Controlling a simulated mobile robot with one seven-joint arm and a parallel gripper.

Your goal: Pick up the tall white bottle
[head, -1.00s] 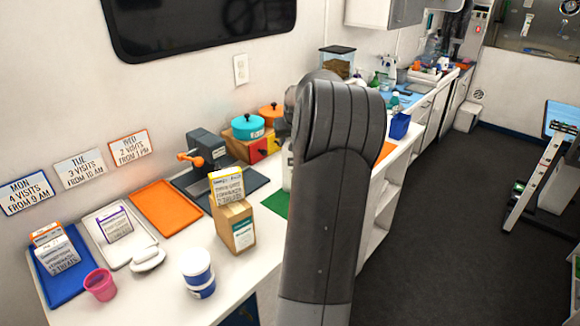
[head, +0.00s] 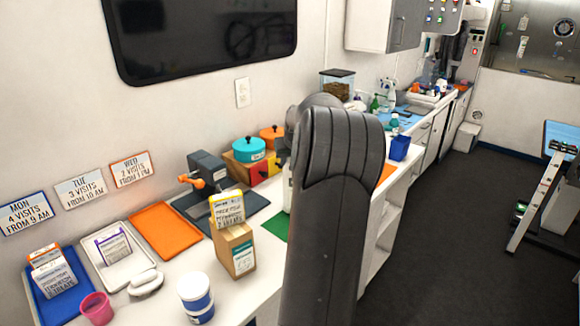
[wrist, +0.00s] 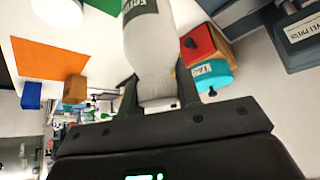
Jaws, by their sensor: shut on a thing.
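The tall white bottle (wrist: 155,60) is between my two fingers in the wrist view, with a grey label whose print is upside down there. My gripper (wrist: 158,90) is shut on its narrower white end. The bottle's far end is cut off by the frame's top edge. In the head view, my arm hides the gripper and most of the bottle; only a white sliver (head: 287,190) shows left of the arm, by the green mat (head: 274,228). I cannot tell whether the bottle touches the counter.
A cardboard box with a card (head: 236,248), white-and-blue tubs (head: 196,295) and an orange tray (head: 165,230) stand to the left. A teal pot (head: 249,149) and grey machine (head: 213,172) are behind. A blue bin (head: 400,147) is to the right.

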